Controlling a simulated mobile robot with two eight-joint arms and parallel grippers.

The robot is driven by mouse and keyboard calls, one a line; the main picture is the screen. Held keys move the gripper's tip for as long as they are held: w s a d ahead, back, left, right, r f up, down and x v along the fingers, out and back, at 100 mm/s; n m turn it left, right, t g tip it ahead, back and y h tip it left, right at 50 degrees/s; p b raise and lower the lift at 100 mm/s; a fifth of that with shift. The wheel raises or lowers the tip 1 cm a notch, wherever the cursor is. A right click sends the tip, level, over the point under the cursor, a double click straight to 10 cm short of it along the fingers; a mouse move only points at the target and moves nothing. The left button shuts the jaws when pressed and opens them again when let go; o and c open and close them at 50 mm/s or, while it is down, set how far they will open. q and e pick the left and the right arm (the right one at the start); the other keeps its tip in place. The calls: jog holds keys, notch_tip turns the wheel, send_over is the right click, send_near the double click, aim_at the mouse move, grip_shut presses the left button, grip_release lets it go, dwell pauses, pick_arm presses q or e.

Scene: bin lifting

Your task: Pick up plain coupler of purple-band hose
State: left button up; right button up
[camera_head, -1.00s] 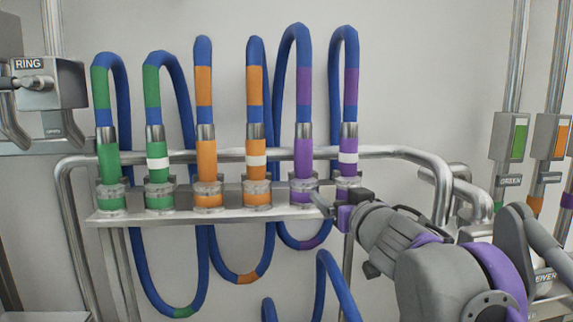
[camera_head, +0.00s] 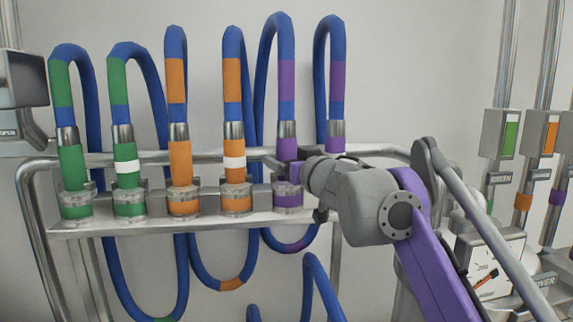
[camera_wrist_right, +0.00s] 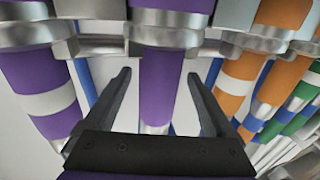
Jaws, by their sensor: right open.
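The plain purple coupler (camera_head: 287,150) stands upright in its metal socket on the rack, below a blue hose with a purple band (camera_head: 287,80). The right wrist view shows this coupler (camera_wrist_right: 160,100) in the middle, upside down. My right gripper (camera_wrist_right: 158,75) is open, with one finger on each side of the coupler and gaps visible on both sides. In the head view my right gripper (camera_head: 293,170) partly covers the coupler's lower part. The white-striped purple coupler (camera_wrist_right: 42,100) is beside it, outside the fingers. My left gripper is out of view.
The white-striped orange coupler (camera_head: 234,160) is the neighbour on the left in the head view. A plain orange coupler (camera_head: 180,162) and green couplers (camera_head: 73,166) stand further left. A metal pipe rail (camera_head: 385,150) runs behind. A gauge (camera_head: 488,268) is at the lower right.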

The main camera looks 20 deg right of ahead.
aim_at(281, 155)
jog(key=w, duration=0.3)
jog(key=shift+w, duration=0.15)
grip_shut()
dwell(0.3)
